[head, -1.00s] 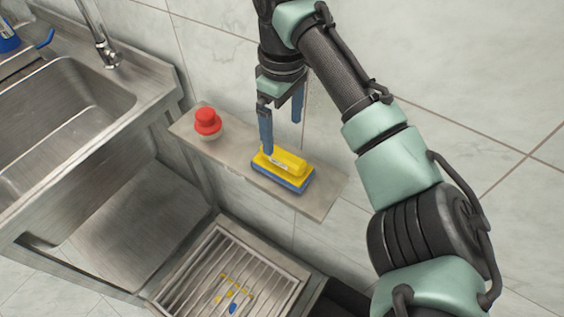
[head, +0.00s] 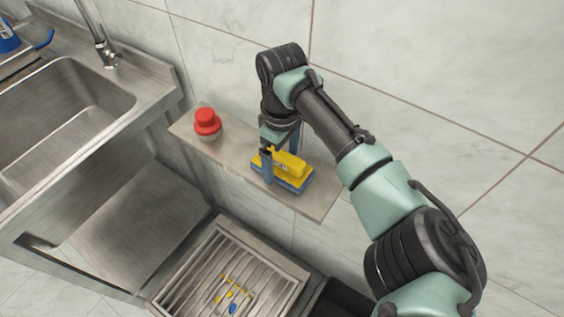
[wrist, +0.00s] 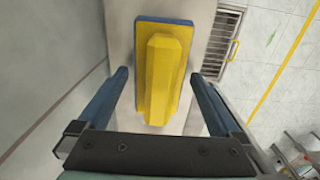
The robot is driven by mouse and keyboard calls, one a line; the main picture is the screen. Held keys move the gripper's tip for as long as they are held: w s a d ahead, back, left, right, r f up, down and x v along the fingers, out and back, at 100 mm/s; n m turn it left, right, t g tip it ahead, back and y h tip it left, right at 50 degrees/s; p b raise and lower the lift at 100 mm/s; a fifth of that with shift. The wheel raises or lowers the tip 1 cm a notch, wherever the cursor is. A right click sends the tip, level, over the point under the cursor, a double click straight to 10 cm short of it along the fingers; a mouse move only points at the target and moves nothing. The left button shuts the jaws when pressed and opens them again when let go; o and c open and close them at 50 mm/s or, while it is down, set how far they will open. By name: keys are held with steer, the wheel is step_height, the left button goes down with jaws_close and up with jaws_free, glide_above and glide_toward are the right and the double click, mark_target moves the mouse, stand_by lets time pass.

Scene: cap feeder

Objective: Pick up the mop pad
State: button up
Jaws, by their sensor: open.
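The mop pad (head: 290,178), a yellow block with a raised yellow ridge on a blue base, lies on a narrow grey wall shelf (head: 232,160). In the wrist view the mop pad (wrist: 163,75) is upright in the picture, with its near end between the fingers. My gripper (head: 282,163) is open, with its blue fingers down around the mop pad, one on each side. In the wrist view the gripper (wrist: 162,85) shows a gap between each finger and the pad. The far finger is partly hidden behind the pad and wrist in the head view.
A red-capped container (head: 207,124) stands on the shelf left of the pad. A steel sink (head: 65,110) with a tap is at the left. A slatted grate (head: 200,275) with small yellow and blue pieces lies below. The tiled wall is behind the shelf.

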mark_target(281, 153)
steer(key=c, duration=1.3)
step_height(281, 153, up, 10)
steer(key=shift+r, duration=0.1)
